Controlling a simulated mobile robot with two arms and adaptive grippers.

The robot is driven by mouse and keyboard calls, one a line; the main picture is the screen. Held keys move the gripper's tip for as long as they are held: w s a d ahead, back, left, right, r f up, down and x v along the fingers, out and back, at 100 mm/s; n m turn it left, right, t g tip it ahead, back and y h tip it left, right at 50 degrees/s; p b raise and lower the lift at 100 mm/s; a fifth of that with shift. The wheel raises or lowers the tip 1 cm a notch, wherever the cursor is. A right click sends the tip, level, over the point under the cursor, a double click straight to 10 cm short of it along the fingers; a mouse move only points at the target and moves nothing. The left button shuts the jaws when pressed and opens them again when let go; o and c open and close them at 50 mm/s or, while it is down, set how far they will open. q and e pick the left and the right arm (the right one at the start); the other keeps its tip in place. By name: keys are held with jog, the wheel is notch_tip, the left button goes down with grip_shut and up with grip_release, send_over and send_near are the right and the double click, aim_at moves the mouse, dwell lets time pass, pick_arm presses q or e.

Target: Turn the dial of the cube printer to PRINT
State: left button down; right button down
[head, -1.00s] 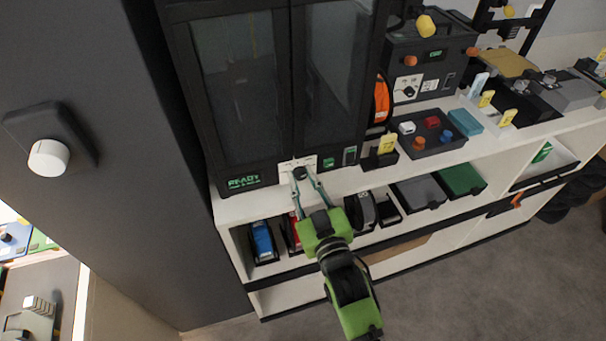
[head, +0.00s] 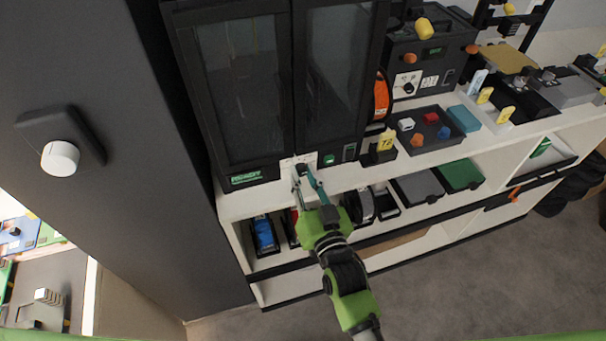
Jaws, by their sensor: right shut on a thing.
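The large black printer cabinet (head: 292,85) with two dark glass doors stands on the white shelf unit. I take it for the cube printer. Its small black dial (head: 302,168) sits on a white label plate at the lower front, partly hidden by my fingers. My right gripper (head: 303,176), with a green body, reaches up from below and is shut on the dial. I cannot read the dial's marks or its pointer. The display (head: 246,178) left of the dial is lit green with small unreadable text. My left gripper is not in view.
A smaller black machine (head: 425,55) with its own dial stands to the right. A dark tray (head: 432,130) of coloured pieces lies before it. A grey wall with a white knob (head: 60,158) is at left.

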jog(key=shift+f, duration=0.1)
jog(key=c, duration=1.8)
grip_release()
jog(key=v, duration=1.2)
